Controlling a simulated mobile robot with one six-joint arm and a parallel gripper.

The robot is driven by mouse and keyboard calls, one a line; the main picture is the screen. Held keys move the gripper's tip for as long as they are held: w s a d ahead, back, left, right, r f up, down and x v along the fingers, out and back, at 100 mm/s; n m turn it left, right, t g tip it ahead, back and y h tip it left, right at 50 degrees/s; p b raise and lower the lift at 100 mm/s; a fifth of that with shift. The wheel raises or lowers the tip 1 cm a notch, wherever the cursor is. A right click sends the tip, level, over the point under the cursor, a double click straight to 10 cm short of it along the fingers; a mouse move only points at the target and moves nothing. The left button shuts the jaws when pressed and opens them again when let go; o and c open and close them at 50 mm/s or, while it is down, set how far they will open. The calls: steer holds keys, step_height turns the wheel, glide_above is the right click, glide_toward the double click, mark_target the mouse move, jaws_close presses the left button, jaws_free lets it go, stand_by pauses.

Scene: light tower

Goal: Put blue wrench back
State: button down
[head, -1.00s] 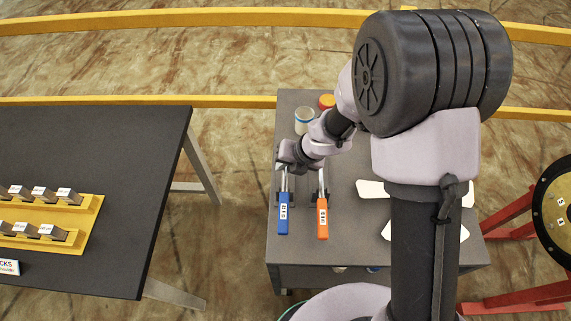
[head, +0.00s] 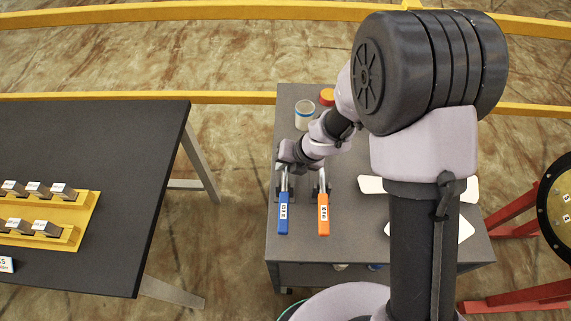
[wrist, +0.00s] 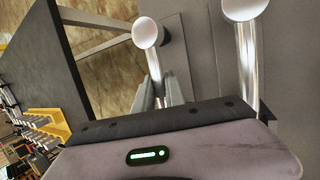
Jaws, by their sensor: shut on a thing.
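The blue wrench (head: 283,215) has a blue handle with a white label and a silver shaft. It lies at the left edge of the grey cart top (head: 345,240), its handle towards the near side. My gripper (head: 284,168) is at the far end of its shaft. In the wrist view, the gripper's fingers (wrist: 161,96) are shut on a silver shaft with a round pale end (wrist: 149,34), which looks like the blue wrench. Whether the wrench rests on its holder or hangs just above it I cannot tell.
An orange wrench (head: 323,214) lies close on the right. A white-and-blue jar (head: 304,113) and a red-lidded jar (head: 327,97) stand behind. White flat pieces (head: 371,185) lie to the right, partly hidden by my arm. A dark table (head: 90,135) is at left, across a gap.

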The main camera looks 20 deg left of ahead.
steer(key=c, duration=1.3)
jaws_free()
steer(key=shift+f, duration=0.1)
steer(key=p+v, duration=0.9)
steer(key=v, duration=0.8)
steer(key=shift+d+r+p, duration=0.1)
steer(key=shift+r+p, duration=0.1)
steer(key=shift+p, duration=0.2)
steer(key=shift+w, duration=0.1)
